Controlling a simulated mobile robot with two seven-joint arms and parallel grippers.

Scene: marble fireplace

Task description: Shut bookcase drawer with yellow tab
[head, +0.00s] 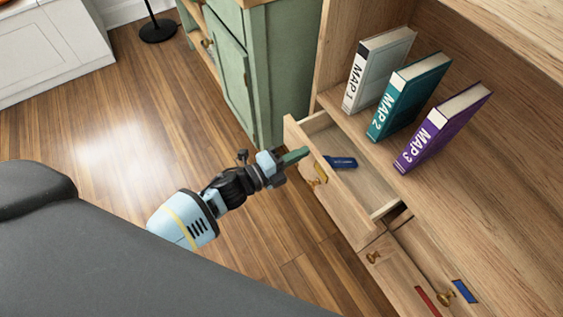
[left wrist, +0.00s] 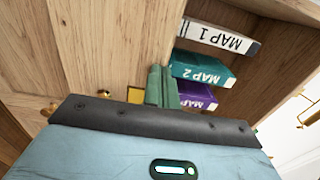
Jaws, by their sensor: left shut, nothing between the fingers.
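The drawer with the yellow tab (head: 320,172) stands pulled out of the wooden bookcase in the head view. Its wooden front (head: 338,207) faces lower left, with a brass knob by the tab. A dark blue object (head: 341,162) lies inside the drawer. My left gripper (head: 301,153) is shut and empty, with green fingers. Its tips are at the upper part of the drawer front, near the tab; I cannot tell whether they touch. In the left wrist view, the yellow tab (left wrist: 135,95) shows just left of the green fingers (left wrist: 161,88). My right gripper is out of view.
Books MAP 1 (head: 378,70), MAP 2 (head: 408,96) and MAP 3 (head: 443,128) stand on the shelf above the drawer. Drawers with red (head: 428,301) and blue (head: 463,291) tabs are to the lower right. A green cabinet (head: 250,75) stands behind. Wooden floor is clear at left.

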